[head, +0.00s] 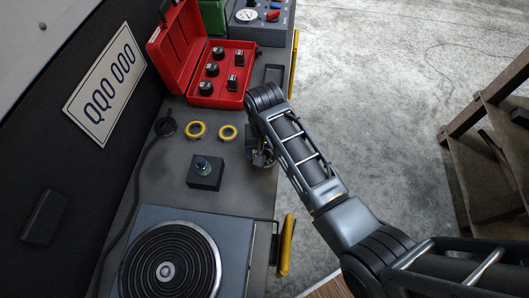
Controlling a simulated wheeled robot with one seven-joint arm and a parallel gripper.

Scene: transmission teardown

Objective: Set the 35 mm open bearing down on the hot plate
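The hot plate (200,258) is at the lower left of the head view, a grey box with a round black spiral burner and nothing resting on it. Two yellow-rimmed rings, a left one (188,131) and a right one (236,132), lie flat on the bench beyond it. I cannot tell whether either is the 35 mm open bearing. My gripper (262,158) is at the bench's right side, right of the rings and well beyond the hot plate. My arm partly hides it. Its fingers are too small and dark to show whether they are open or hold anything.
A black block with a bluish round top (204,171) stands between the rings and hot plate. An open red case (222,98) with several black pieces is at the back. A dark cable (135,185) runs along the left. Wooden steps (490,150) stand right, across open floor.

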